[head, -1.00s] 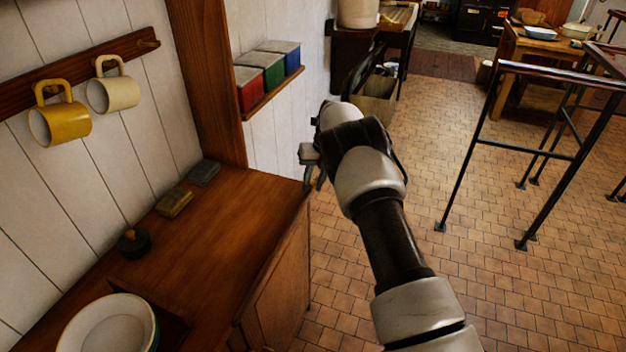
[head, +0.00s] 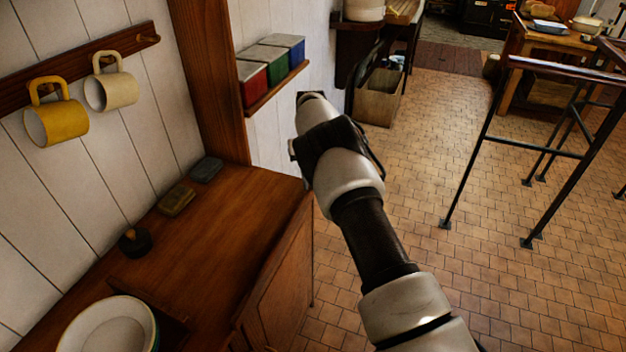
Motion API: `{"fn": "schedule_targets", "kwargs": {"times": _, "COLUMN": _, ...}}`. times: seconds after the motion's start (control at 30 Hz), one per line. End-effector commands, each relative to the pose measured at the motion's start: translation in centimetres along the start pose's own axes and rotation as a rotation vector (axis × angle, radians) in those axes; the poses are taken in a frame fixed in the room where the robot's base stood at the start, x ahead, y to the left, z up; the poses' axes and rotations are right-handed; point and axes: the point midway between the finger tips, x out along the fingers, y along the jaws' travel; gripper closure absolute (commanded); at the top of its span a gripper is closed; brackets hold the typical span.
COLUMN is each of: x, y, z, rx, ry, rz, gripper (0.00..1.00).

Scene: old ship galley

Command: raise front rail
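No part is clearly marked as the front rail, and I cannot tell which one it is. A standing black metal railing with a brown top bar (head: 565,70) is on the right of the head view. A low wooden rail (head: 150,305) edges the plate space on the counter at lower left. A small wall shelf (head: 278,88) holds red, green and blue tins. My arm reaches up the middle to just beside that shelf. My gripper is hidden behind my wrist, so its fingers do not show.
The wooden counter (head: 225,220) at left holds plates (head: 112,332), a dark round knobbed item (head: 134,242) and two small blocks. A yellow mug (head: 57,122) and a cream mug (head: 110,90) hang above. A bin (head: 378,97) stands beyond my arm. Tiled floor between counter and railing is open.

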Motion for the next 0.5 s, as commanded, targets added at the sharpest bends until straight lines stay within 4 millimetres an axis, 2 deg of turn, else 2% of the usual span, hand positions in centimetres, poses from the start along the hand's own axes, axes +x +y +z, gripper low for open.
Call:
{"fn": "schedule_targets", "kwargs": {"times": 0.03, "x": 0.05, "y": 0.52, "z": 0.01, "rx": -0.01, "ry": 0.0, "rz": 0.005, "gripper": 0.71}}
{"fn": "schedule_targets", "kwargs": {"times": 0.1, "x": 0.05, "y": 0.49, "z": 0.0, "rx": -0.009, "ry": 0.0, "rz": 0.005, "gripper": 0.61}}
{"fn": "schedule_targets", "kwargs": {"times": 0.37, "x": 0.05, "y": 0.21, "z": -0.01, "rx": -0.004, "ry": 0.0, "rz": 0.002, "gripper": 0.61}}
{"fn": "schedule_targets", "kwargs": {"times": 0.5, "x": -0.68, "y": 0.17, "z": 0.05, "rx": -0.003, "ry": -0.002, "rz": 0.002, "gripper": 0.61}}
